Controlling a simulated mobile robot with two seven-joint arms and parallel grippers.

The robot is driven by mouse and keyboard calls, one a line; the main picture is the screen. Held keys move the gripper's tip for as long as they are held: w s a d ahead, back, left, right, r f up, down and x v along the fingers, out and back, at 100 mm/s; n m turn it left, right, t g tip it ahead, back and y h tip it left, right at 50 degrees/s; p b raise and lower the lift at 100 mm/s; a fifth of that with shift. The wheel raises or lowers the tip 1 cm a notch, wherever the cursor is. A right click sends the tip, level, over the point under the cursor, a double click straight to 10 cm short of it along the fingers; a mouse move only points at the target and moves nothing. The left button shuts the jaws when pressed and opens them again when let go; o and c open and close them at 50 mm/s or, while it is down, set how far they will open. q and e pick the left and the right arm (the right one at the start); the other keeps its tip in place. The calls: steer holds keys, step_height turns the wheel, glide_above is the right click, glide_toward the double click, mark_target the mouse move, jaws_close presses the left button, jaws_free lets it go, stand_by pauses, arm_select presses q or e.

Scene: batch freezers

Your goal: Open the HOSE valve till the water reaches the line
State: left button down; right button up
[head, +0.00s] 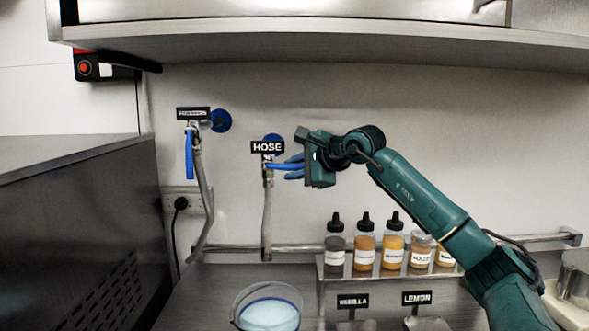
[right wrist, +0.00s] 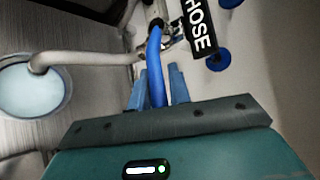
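The HOSE valve (head: 267,166) is on the back wall below its black HOSE label (head: 267,147). Its blue lever (right wrist: 154,50) points sideways to the right in the head view. My right gripper (head: 293,167) is at the lever, and in the right wrist view its blue fingers (right wrist: 159,78) lie close on both sides of it, apparently shut on it. A grey hose (head: 266,220) runs down from the valve towards a clear bucket (head: 236,307). Pale blue water (head: 268,315) is in the bucket, with a dark blue ring near its surface. I see no clear stream. My left gripper is out of view.
A second labelled valve with a hanging blue lever (head: 190,155) is to the left. Several sauce bottles (head: 365,252) stand on a small shelf below my right arm. A steel shelf (head: 330,40) overhangs the wall. A dark metal machine (head: 70,235) fills the left.

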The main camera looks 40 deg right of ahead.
steer(key=o, duration=0.3)
steer(key=shift+o, duration=0.2)
